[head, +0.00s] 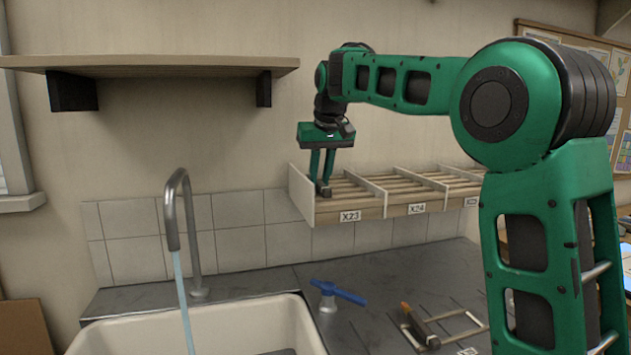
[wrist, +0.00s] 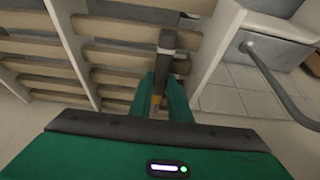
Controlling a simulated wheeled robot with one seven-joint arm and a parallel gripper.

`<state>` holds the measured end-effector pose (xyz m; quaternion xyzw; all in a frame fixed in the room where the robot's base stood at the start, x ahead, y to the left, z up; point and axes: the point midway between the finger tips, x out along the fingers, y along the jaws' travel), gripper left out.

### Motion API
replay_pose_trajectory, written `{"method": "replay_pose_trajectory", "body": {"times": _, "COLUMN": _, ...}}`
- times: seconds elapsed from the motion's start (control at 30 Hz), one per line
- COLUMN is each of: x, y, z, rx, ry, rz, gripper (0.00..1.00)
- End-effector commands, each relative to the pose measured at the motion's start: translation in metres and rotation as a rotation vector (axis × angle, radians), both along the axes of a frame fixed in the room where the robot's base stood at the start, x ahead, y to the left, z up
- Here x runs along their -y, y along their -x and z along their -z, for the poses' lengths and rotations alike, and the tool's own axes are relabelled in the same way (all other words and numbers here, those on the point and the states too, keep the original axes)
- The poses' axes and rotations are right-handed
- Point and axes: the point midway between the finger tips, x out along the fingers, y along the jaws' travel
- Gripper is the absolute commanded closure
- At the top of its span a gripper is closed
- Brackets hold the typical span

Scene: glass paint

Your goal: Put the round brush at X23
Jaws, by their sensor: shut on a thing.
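My gripper (head: 322,182) is at the left end of the slatted wall rack (head: 302,192), low over the compartment labelled X23 (head: 349,215). In the wrist view its green fingers (wrist: 160,98) are shut on the round brush (wrist: 165,45), a thin dark stick with a light band and a brownish part between the fingers. The brush lies along the rack's depth, across the slats, close to the end panel (wrist: 215,50). I cannot tell whether it touches the slats. In the head view only a small dark piece of it shows at the fingertips.
A divider (head: 366,187) separates X23 from the X24 compartment (head: 416,208). Below are a sink (head: 250,325) with a running tap (head: 190,230), a blue-handled fitting (head: 335,291) and an orange-handled tool (head: 412,322) on the counter. A wooden shelf (head: 150,62) hangs at upper left. The visible X23 slats look otherwise empty.

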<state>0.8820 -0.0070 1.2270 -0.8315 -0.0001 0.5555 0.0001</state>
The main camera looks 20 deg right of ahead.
Motion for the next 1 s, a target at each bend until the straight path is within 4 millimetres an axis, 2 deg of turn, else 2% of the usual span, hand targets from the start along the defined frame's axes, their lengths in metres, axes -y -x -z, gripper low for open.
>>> {"method": "replay_pose_trajectory", "body": {"times": 0.03, "x": 0.0, "y": 0.0, "z": 0.001, "rx": 0.0, "ry": 0.0, "rz": 0.0, "gripper": 0.81}}
{"method": "replay_pose_trajectory", "body": {"times": 0.1, "x": 0.0, "y": 0.0, "z": 0.001, "rx": 0.0, "ry": 0.0, "rz": 0.0, "gripper": 0.65}}
{"method": "replay_pose_trajectory", "body": {"times": 0.4, "x": 0.0, "y": 0.0, "z": 0.0, "rx": 0.0, "ry": 0.0, "rz": 0.0, "gripper": 0.65}}
{"method": "replay_pose_trajectory", "body": {"times": 0.53, "x": 0.0, "y": 0.002, "z": -0.007, "rx": 0.002, "ry": 0.0, "rz": -0.001, "gripper": 0.65}}
{"method": "replay_pose_trajectory", "body": {"times": 0.67, "x": -0.001, "y": 0.009, "z": -0.026, "rx": 0.004, "ry": -0.001, "rz": -0.001, "gripper": 0.65}}
{"method": "replay_pose_trajectory", "body": {"times": 1.0, "x": -0.001, "y": 0.034, "z": -0.086, "rx": 0.003, "ry": -0.001, "rz": -0.002, "gripper": 0.65}}
